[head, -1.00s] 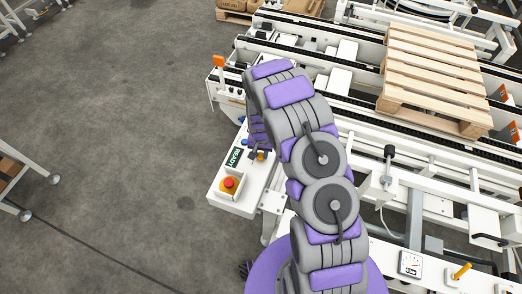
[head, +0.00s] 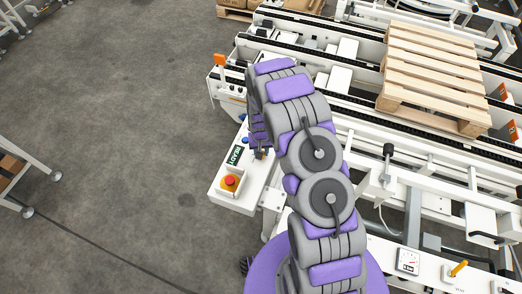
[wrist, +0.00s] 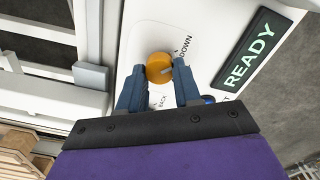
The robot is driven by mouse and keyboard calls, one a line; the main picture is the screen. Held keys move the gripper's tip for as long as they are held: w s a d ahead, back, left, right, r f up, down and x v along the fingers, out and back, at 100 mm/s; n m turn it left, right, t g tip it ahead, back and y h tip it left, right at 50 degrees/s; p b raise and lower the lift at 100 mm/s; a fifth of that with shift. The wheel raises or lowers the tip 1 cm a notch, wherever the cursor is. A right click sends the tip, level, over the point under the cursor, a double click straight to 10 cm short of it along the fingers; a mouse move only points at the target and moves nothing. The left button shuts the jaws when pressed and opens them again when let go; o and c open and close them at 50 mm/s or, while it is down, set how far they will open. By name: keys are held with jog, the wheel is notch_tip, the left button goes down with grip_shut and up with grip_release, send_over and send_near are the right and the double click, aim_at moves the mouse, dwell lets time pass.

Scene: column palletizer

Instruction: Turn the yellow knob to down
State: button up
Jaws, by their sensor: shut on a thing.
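The yellow knob (wrist: 158,66) is a round orange-yellow dial on a white panel (wrist: 205,20) in the wrist view. A grey mark shows on its right part. The printed word DOWN stands to its upper right, and BACK stands below it, partly hidden. My gripper (wrist: 160,72) is shut on the knob, one blue-grey finger on each side. In the head view my gripper (head: 259,153) is at the control box (head: 233,200), mostly behind my arm, and only a small bit of the knob shows.
A green READY sign (wrist: 251,48) is right of the knob. A red emergency button (head: 230,182) sits at the box's front left. A blue button (wrist: 208,99) is close to the right finger. Conveyor rails with a wooden pallet (head: 430,75) stand at right.

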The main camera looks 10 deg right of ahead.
jog(key=o, duration=1)
jog(key=shift+o, duration=0.2)
jog(key=shift+r, duration=0.1)
notch_tip(320, 180, up, 17)
jog(key=p, duration=0.1)
jog(key=shift+a, duration=0.1)
